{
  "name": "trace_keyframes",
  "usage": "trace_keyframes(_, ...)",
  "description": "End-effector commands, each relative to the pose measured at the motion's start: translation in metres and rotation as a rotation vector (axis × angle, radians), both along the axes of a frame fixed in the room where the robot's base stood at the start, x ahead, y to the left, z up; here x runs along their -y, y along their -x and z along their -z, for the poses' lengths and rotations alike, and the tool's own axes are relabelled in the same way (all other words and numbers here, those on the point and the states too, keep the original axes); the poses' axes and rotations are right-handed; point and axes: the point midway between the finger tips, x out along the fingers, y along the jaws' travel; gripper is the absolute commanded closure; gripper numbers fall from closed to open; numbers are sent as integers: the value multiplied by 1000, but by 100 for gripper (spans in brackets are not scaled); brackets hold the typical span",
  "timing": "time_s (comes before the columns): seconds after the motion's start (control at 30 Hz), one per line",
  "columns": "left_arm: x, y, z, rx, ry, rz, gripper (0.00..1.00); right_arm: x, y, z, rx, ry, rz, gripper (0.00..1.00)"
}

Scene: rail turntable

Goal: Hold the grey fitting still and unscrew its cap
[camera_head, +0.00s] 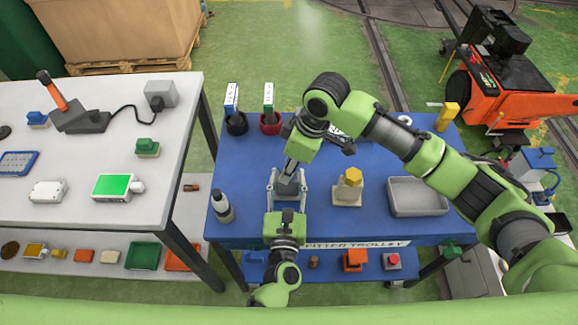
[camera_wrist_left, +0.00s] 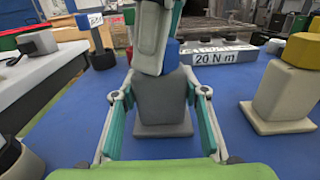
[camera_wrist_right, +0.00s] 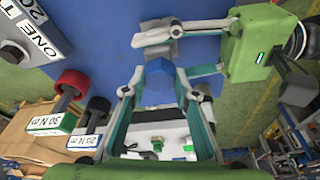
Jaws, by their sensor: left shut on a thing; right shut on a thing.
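The grey fitting (camera_head: 289,187) stands upright on the blue table top; its grey body and square foot show in the left wrist view (camera_wrist_left: 160,100). Its blue cap (camera_wrist_left: 171,55) sits on top and also shows in the right wrist view (camera_wrist_right: 158,85). My left gripper (camera_head: 287,183) comes from the near side, its fingers shut on the grey body. My right gripper (camera_head: 295,160) comes down from above, shut on the blue cap. The right fingers hide part of the cap in the left wrist view and most of it in the head view.
A beige fitting with a yellow cap (camera_head: 353,177) stands to the right, then a grey tray (camera_head: 418,209). A bottle (camera_head: 222,207) stands at left. A blue-tagged tool (camera_head: 232,97) and a green-tagged one (camera_head: 268,97) stand at the back. A white bench (camera_head: 75,165) is further left.

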Motion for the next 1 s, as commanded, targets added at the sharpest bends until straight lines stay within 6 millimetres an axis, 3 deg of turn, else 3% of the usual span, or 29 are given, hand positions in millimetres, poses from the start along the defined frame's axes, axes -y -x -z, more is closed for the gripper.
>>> trace_keyframes(0.23, 0, 0, 0, 1, 0, 0, 98, 1, -2, -1, 2, 0, -220, 95)
trace_keyframes(0.67, 0, 0, 0, 1, 0, 0, 98, 1, -2, 0, 2, 0, -276, 95)
trace_keyframes(1.0, 0, 0, 0, 1, 0, 0, 98, 0, -4, 0, 1, 1, -626, 95)
